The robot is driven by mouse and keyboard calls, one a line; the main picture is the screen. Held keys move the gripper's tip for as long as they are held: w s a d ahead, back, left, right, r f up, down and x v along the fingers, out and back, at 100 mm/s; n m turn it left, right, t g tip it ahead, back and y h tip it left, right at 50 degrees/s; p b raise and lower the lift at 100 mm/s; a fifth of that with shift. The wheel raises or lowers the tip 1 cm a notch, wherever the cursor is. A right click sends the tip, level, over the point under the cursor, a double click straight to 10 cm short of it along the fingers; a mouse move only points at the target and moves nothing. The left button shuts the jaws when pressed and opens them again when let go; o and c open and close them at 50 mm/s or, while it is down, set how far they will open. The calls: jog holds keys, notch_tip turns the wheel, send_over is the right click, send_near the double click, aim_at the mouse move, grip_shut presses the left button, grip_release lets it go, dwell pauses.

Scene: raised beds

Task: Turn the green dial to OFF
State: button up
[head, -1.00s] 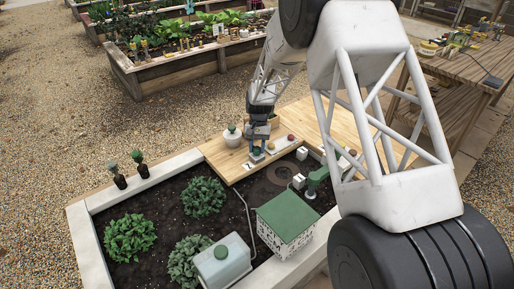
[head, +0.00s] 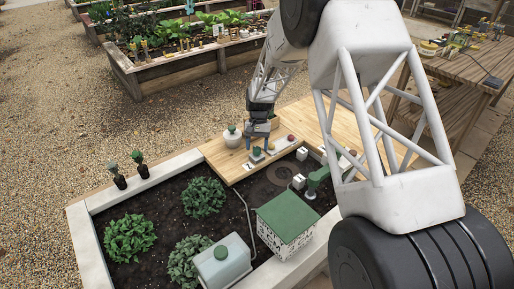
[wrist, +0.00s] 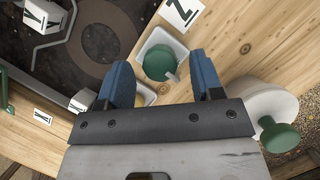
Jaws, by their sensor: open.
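The green dial (wrist: 157,62) is a round knob on a pale square base, with a small pale pointer at its lower right edge in the wrist view. In the head view the dial (head: 257,150) is small, on the wooden boards at the bed's far end. My gripper (wrist: 163,80) is open and empty, its blue fingers spread left and right just below the dial in the picture. In the head view my gripper (head: 258,141) is just above and behind the dial, apart from it. I cannot read an OFF mark.
A white pot with a green knob (wrist: 268,108) stands close to my right finger. A lettered card (wrist: 181,12) lies beside the dial. White lettered blocks (wrist: 45,15) stand near the soil. A green-roofed box (head: 286,218) and a tank (head: 222,262) are nearer the camera.

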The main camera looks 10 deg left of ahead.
jog(key=v, duration=0.6)
jog(key=shift+w+r, duration=0.2)
jog(key=shift+r, duration=0.1)
jog(key=shift+r, duration=0.1)
jog(key=s+d+r+t, duration=0.3)
jog(key=s+d+r, duration=1.55)
jog(key=r, duration=0.25)
jog(key=s+d+t, duration=0.2)
jog(key=s+d, duration=0.3)
jog(key=s, duration=1)
jog(key=s+d+r+t, duration=0.1)
jog(key=s+d, duration=0.4)
jog(key=s, duration=0.9)
jog(key=shift+s+r+t, duration=0.2)
jog(key=shift+s+t, duration=0.15)
jog(key=shift+t, duration=0.15)
